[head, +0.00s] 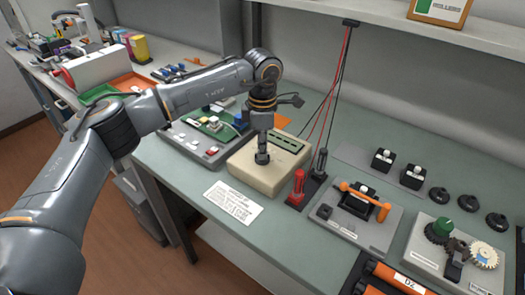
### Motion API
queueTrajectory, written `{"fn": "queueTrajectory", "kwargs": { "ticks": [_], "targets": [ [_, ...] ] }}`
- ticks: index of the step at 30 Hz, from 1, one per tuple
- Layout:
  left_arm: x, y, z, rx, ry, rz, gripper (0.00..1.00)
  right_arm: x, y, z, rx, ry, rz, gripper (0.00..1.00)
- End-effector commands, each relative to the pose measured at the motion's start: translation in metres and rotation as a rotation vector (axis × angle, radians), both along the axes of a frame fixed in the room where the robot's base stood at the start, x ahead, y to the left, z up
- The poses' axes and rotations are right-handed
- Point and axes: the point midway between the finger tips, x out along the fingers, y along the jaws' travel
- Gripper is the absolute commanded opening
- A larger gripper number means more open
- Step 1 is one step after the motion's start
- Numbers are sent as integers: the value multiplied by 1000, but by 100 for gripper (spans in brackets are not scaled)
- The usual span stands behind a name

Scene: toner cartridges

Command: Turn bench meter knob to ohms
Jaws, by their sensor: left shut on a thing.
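The bench meter (240,172) is a cream box with a dark strip along its back top edge, standing on the grey-green bench. My left arm comes in from the left and bends down over it. My left gripper (262,156) points straight down at the meter's top and is shut on the meter knob. The knob is hidden by the gripper, so its setting cannot be read. My right gripper is not in view.
Red and black probes (297,188) stand right of the meter, with leads hanging behind. A printed card (233,203) lies in front. A green circuit board (212,127) is to the left. An orange-handled fixture (365,202) and a gear board (462,252) are to the right.

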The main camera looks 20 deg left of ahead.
Motion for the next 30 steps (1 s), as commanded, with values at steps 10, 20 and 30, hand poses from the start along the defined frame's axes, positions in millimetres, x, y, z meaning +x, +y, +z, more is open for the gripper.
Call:
{"fn": "queueTrajectory", "kwargs": {
  "ticks": [10,20,30],
  "targets": [
    [1,0,1,-1,-4,-114,0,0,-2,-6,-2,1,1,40],
    [1,0,2,-1,-5,-130,0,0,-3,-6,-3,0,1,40],
    [1,0,1,0,-4,-129,32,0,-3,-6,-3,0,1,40]
  ]
}}
